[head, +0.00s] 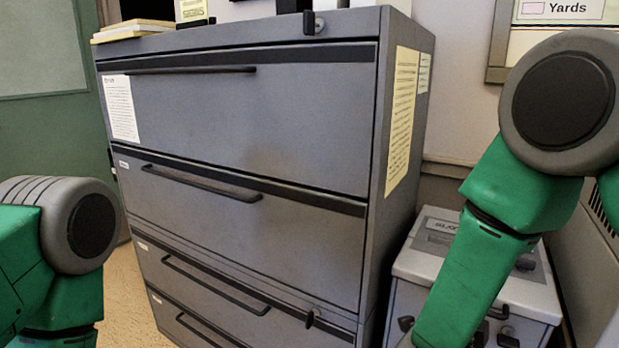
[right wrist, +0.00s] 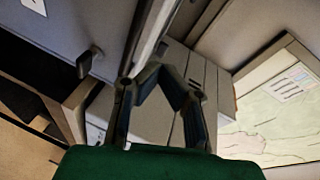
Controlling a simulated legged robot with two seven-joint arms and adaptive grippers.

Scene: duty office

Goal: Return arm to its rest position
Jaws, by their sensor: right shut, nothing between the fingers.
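My right arm (head: 500,210) comes in from the right of the head view and hangs bent downward in front of the grey-white box; its gripper is below that view. In the right wrist view my right gripper (right wrist: 152,76) shows with its fingertips together and nothing held. My left arm (head: 60,240) shows at the lower left of the head view, folded low. The left gripper is out of view.
A grey filing cabinet (head: 250,120) with several closed drawers fills the middle. A grey-white box (head: 432,258) stands at its right. Papers (head: 132,30) lie on the cabinet top. Tan floor (head: 128,300) shows at lower left. A map (right wrist: 275,125) shows in the wrist view.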

